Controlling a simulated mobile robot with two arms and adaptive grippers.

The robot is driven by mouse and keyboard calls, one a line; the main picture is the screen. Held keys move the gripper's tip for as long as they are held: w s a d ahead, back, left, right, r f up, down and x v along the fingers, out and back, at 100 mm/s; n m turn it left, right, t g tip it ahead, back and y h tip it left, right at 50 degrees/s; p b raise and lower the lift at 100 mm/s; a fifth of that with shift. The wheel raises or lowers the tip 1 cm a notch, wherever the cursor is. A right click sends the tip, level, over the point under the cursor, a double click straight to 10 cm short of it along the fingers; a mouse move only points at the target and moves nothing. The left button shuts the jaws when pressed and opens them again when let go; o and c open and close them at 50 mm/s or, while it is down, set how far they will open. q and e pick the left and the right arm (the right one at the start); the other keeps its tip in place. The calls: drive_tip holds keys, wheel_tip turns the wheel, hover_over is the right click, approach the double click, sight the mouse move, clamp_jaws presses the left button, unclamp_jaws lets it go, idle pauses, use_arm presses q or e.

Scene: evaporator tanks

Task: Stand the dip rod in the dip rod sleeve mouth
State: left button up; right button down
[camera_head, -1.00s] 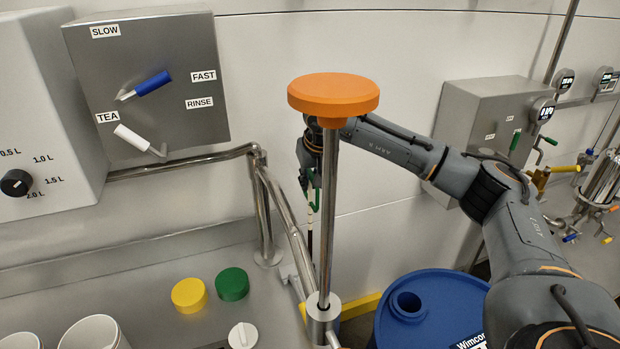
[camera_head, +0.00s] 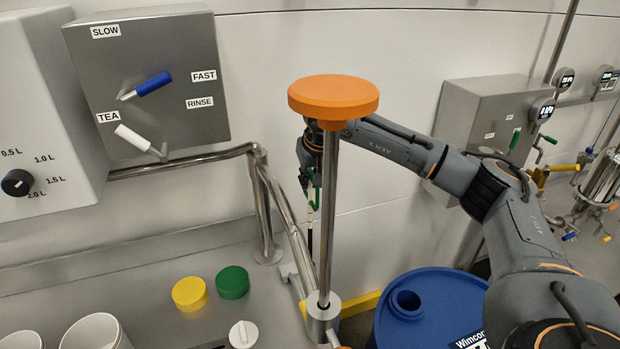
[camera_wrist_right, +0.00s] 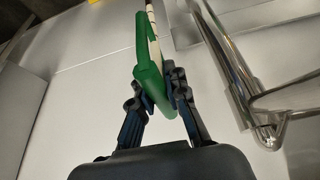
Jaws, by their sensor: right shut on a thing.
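The dip rod has a green handle (camera_wrist_right: 150,75) and a thin pale stem with dark marks (camera_wrist_right: 151,15). My right gripper (camera_wrist_right: 157,92) is shut on the green handle, with a finger on each side. In the head view my right gripper (camera_head: 308,178) is partly hidden behind a steel post, and the dip rod (camera_head: 310,215) hangs down from it, roughly upright. The rod's lower end is close to the post and the slanted steel pipes, and I cannot tell whether it touches anything. I cannot clearly make out the dip rod sleeve mouth. My left gripper is not in view.
A steel post with an orange disc top (camera_head: 333,95) stands in front of my right gripper. Steel pipes (camera_head: 275,200) slope down at its left. A blue drum (camera_head: 430,310) with a round opening stands at lower right. Yellow (camera_head: 189,294) and green (camera_head: 232,282) caps lie on the counter.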

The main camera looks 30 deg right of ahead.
sight(311, 188)
drive_tip(key=shift+f, duration=0.15)
drive_tip(key=shift+f+b, duration=1.75)
drive_tip(key=shift+f, duration=1.15)
idle(0.7)
drive_tip(key=shift+f+b, duration=1.3)
drive_tip(key=shift+f, duration=0.8)
drive_tip(key=c, duration=1.3)
unclamp_jaws()
drive_tip(key=shift+r, duration=0.1)
drive_tip(key=shift+r+p, duration=2.25)
drive_tip(key=shift+r, duration=0.75)
